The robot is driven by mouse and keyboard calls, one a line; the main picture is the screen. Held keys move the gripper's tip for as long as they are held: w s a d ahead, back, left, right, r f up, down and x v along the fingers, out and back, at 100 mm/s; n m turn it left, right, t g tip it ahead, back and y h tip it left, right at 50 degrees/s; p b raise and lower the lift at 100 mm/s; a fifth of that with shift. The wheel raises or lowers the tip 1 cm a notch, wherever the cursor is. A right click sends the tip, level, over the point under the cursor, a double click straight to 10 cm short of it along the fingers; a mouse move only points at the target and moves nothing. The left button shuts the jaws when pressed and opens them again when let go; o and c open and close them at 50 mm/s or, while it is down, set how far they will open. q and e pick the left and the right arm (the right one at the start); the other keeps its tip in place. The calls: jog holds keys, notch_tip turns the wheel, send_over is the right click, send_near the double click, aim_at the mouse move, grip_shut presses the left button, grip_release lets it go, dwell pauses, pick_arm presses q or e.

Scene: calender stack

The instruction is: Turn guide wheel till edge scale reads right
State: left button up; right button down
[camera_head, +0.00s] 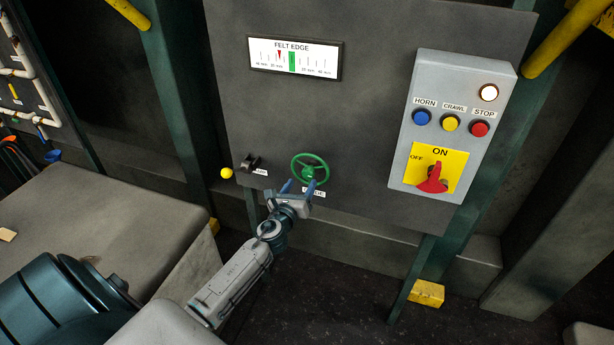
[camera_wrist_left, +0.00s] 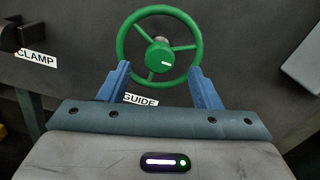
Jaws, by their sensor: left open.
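The green guide wheel (camera_head: 311,168) is on the grey panel above a label reading GUIDE. It also shows in the left wrist view (camera_wrist_left: 160,56), with a white mark on its hub pointing right. My left gripper (camera_head: 298,187) is open just below the wheel. In the left wrist view its blue fingers (camera_wrist_left: 160,78) stand apart, one on each side of the wheel's lower part. I cannot tell whether they touch the rim. The FELT EDGE scale (camera_head: 294,58) is high on the panel. Its red pointer (camera_head: 279,55) sits left of the green band (camera_head: 292,62).
A dark clamp lever (camera_head: 248,162) is left of the wheel and also shows in the left wrist view (camera_wrist_left: 12,36). A grey control box (camera_head: 452,125) with HORN, CRAWL and STOP buttons and a red switch (camera_head: 433,180) is at the right. A yellow ball (camera_head: 227,173) is at the panel's left edge.

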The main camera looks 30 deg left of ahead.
aim_at(306, 175)
pick_arm(q)
jog(key=shift+x, duration=2.25)
jog(key=shift+s, duration=0.1)
jog(key=c, duration=1)
